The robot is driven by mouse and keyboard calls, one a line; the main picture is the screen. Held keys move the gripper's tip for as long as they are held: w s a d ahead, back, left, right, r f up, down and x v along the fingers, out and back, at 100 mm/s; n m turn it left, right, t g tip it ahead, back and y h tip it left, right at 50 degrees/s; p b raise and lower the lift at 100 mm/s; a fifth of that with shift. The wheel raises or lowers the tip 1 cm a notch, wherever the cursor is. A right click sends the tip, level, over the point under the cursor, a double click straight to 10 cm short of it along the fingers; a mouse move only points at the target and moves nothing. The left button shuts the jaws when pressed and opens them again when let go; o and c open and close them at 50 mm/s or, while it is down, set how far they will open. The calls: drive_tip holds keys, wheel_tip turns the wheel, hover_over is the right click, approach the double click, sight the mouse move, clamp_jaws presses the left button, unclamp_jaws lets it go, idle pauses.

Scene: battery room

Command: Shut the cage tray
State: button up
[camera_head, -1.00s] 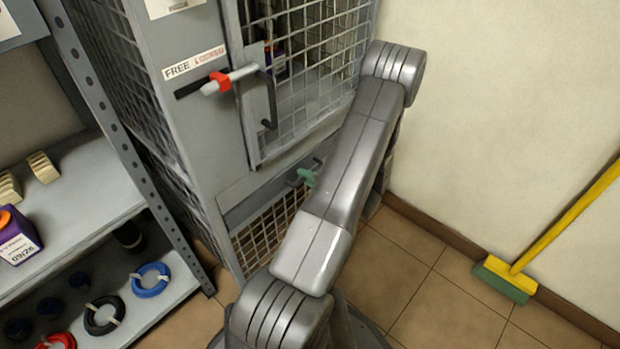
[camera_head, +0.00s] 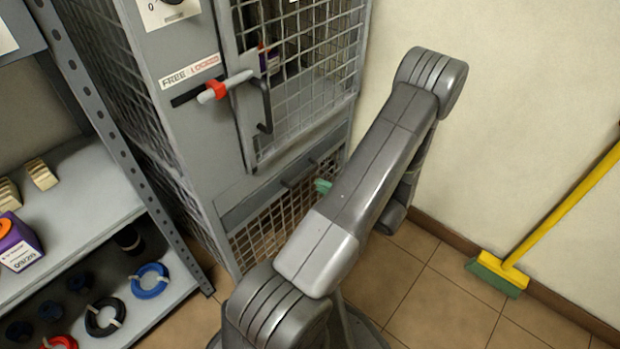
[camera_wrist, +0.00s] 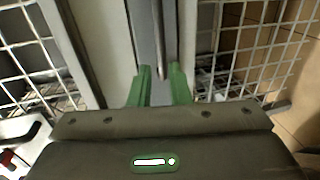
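The grey cage tray (camera_head: 241,207) shows as a long front panel below the mesh door of the cage. Its face looks about level with the cage front; I cannot tell whether a small gap is left. A dark bar handle (camera_head: 301,174) is on this panel. It also shows in the wrist view as a thin dark bar (camera_wrist: 159,40). My gripper (camera_head: 322,186) has green fingers, mostly hidden behind my arm in the head view. In the wrist view my gripper (camera_wrist: 161,85) has its fingers apart with nothing held, in front of the panel, the bar lined up between them.
The mesh cage door (camera_head: 306,75) has a latch with a red collar (camera_head: 217,90) beside a FREE/LOCKED label. A shelf rack (camera_head: 95,215) with coils stands at left. A yellow broom (camera_head: 510,265) leans at the right wall. Tiled floor is clear between.

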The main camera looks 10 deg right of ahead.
sight(303, 178)
drive_tip(key=shift+p+v, duration=0.3)
drive_tip(key=shift+v, duration=1.9)
drive_tip(key=shift+w+a, duration=0.1)
drive_tip(key=b+x, duration=0.3)
drive_tip(key=x, duration=1)
drive_tip(key=shift+f+b, duration=0.15)
drive_tip(key=shift+b, duration=0.15)
drive_tip(key=shift+s+d, duration=0.3)
